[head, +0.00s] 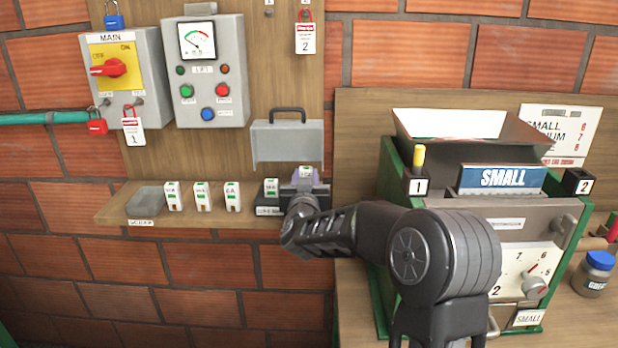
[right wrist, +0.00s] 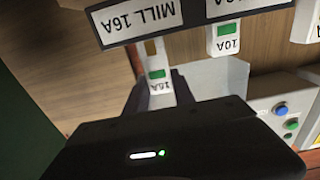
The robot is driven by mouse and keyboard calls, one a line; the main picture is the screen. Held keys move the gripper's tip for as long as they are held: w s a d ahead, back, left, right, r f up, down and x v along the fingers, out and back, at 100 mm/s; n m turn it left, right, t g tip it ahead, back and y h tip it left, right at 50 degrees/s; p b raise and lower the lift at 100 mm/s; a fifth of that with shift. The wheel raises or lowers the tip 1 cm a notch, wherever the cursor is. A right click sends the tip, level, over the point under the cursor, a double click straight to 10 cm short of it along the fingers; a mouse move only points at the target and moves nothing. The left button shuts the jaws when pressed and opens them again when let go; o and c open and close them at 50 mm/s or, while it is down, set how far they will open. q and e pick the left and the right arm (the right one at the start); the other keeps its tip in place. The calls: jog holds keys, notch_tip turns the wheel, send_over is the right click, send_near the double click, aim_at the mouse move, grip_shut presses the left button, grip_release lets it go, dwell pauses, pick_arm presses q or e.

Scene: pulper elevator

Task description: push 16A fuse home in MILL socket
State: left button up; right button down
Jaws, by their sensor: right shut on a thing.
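The 16A fuse (right wrist: 157,76) is white with a green patch. Its top also shows in the head view (head: 306,172). My right gripper (head: 305,187) is shut on it at the fuse block. The MILL 16A label (right wrist: 138,18) appears upside down in the right wrist view, beside the fuse. A brass-coloured strip shows between the fuse body and the label; how deep the fuse sits in the MILL socket cannot be told. My gripper and arm hide most of that socket in the head view. My left gripper is out of view.
A 10A fuse (right wrist: 226,40) stands just beside in the neighbouring socket. Several spare fuses (head: 202,197) and a grey tray (head: 146,201) stand on the wooden shelf to the left. A grey cover with a handle (head: 287,142) is above. The green-framed machine (head: 386,180) stands close on the right.

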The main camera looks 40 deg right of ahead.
jog(key=shift+f+b, duration=0.5)
jog(key=shift+b, duration=0.05)
dwell(0.9)
jog(key=shift+f+b, duration=0.3)
jog(key=shift+f+b, duration=0.85)
jog(key=shift+f, duration=0.05)
dwell(1.1)
dwell(0.3)
jog(key=c, duration=1)
grip_release()
jog(key=shift+o, duration=0.2)
jog(key=shift+s+a, duration=0.1)
jog(key=v, duration=0.7)
jog(key=shift+s+a+b, duration=0.15)
jog(key=shift+s+b, duration=0.15)
jog(key=shift+b, duration=0.15)
